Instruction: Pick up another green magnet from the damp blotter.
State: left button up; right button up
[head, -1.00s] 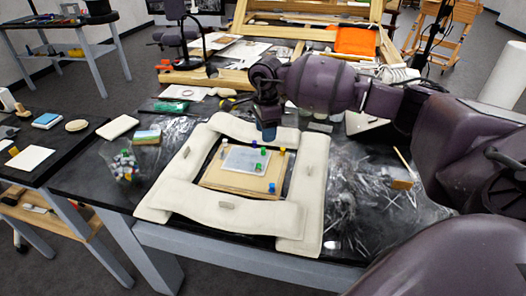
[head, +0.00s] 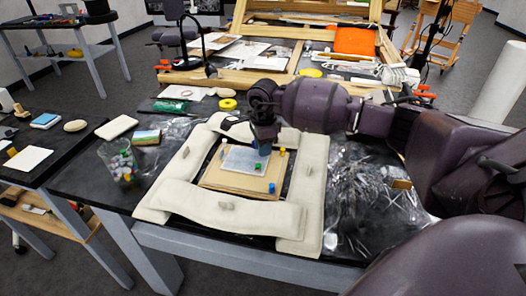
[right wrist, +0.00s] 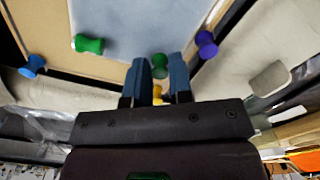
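The damp blotter is a pale grey sheet (head: 236,160) on a tan board (head: 215,178); it also shows in the right wrist view (right wrist: 125,18). A green magnet (head: 257,166) stands on it, seen in the right wrist view (right wrist: 89,43) left of my fingers. My right gripper (head: 264,152) is low over the blotter's right part. In the right wrist view its blue fingers (right wrist: 160,62) are apart, with a second green magnet (right wrist: 160,66) between the tips; contact is unclear. The gripper hides this magnet in the head view. My left gripper is out of view.
A blue magnet (head: 271,187), a yellow magnet (head: 281,152) and a purple magnet (right wrist: 206,44) stand close around. Padded cream weights (head: 312,180) frame the board. A clear jar (head: 122,167) of magnets stands at left, with crumpled plastic film (head: 365,190) at right.

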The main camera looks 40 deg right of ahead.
grip_shut()
jog(key=shift+r, duration=0.1)
